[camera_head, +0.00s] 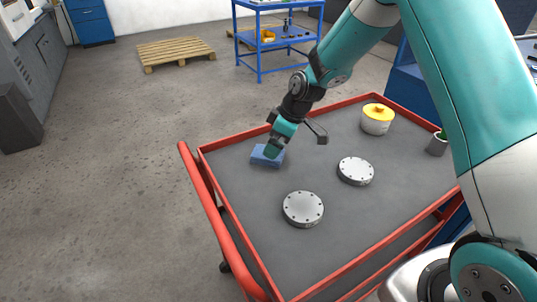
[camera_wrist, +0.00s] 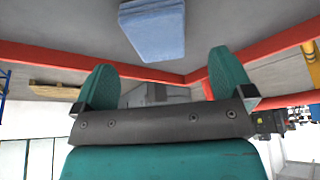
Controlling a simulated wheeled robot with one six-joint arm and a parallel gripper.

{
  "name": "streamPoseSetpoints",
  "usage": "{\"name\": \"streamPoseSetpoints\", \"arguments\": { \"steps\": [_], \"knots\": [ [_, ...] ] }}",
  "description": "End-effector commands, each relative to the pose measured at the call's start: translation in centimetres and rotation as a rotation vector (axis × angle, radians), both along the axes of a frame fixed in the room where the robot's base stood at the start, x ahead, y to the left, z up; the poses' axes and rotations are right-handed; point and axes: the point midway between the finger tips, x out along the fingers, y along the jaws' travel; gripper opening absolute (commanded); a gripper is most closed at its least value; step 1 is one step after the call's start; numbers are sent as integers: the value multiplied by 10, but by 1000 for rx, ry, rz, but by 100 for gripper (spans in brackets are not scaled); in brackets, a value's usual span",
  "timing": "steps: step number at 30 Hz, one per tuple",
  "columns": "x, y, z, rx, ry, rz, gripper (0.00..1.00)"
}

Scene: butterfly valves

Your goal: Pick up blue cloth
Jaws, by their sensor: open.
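The blue cloth (camera_head: 266,156) is a small folded block lying flat on the grey top of the red-rimmed cart (camera_head: 330,222), near its far left corner. In the wrist view the cloth (camera_wrist: 152,28) shows at the top, beyond and apart from the fingertips.
Two round metal discs, one nearer (camera_head: 303,208) and one farther right (camera_head: 356,171), lie on the cart. A white tub with a yellow lid (camera_head: 377,118) and a small grey cup (camera_head: 437,144) stand to the right. The raised red rim runs close behind the cloth.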

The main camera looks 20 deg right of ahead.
Motion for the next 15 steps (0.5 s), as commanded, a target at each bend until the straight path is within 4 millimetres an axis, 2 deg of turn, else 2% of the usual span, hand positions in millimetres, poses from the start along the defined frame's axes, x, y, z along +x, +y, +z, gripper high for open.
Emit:
{"name": "streamPoseSetpoints", "arguments": {
  "steps": [4,10,15],
  "knots": [
    [3,4,-11,-1,3,1,99],
    [12,14,-39,0,2,1,99],
    [14,17,-49,0,0,0,99]
  ]
}}
